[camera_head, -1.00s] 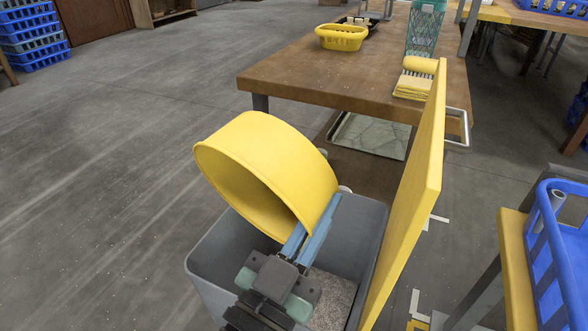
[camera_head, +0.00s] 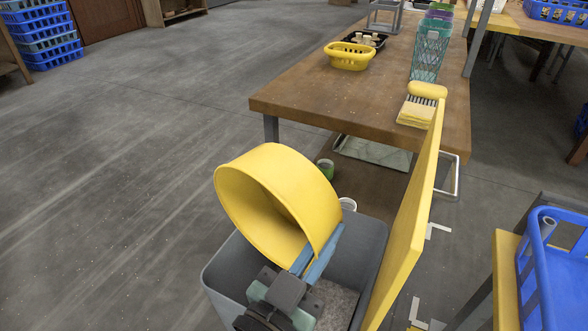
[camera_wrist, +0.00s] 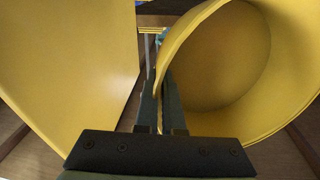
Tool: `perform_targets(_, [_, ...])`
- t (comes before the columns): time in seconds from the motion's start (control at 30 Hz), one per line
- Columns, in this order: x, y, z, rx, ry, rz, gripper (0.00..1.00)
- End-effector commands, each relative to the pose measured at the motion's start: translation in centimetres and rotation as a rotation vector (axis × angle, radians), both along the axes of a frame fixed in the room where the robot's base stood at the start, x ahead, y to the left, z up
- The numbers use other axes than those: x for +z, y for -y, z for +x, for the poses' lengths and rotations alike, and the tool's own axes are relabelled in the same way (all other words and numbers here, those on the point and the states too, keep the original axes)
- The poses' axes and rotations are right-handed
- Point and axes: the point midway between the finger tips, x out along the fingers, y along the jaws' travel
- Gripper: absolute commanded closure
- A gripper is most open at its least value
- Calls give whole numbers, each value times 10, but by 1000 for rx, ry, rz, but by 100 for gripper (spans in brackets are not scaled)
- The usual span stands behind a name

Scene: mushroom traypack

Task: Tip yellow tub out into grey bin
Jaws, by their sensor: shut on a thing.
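The yellow tub (camera_head: 285,185) is tilted on its side above the grey bin (camera_head: 232,272), its open mouth facing left and down towards my arm. My gripper (camera_head: 322,252) is shut on the tub's wall at its right side. In the wrist view the fingers (camera_wrist: 158,105) pinch the rim of the tub (camera_wrist: 290,90), and the inside that shows looks empty. The grey bin is open, and greyish speckled matter (camera_head: 335,300) shows at its bottom right. Part of the bin is hidden by the tub and my arm.
A tall yellow panel (camera_head: 408,225) stands close along the bin's right side. A blue crate (camera_head: 550,270) is at right.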

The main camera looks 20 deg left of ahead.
Motion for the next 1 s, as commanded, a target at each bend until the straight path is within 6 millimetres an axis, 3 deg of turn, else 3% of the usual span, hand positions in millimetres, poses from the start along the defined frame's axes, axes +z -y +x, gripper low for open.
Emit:
perform_targets(0.03, [9, 0, 0, 0, -21, 6, 100])
perform_targets(1.0, [23, 0, 0, -2, -389, 107, 100])
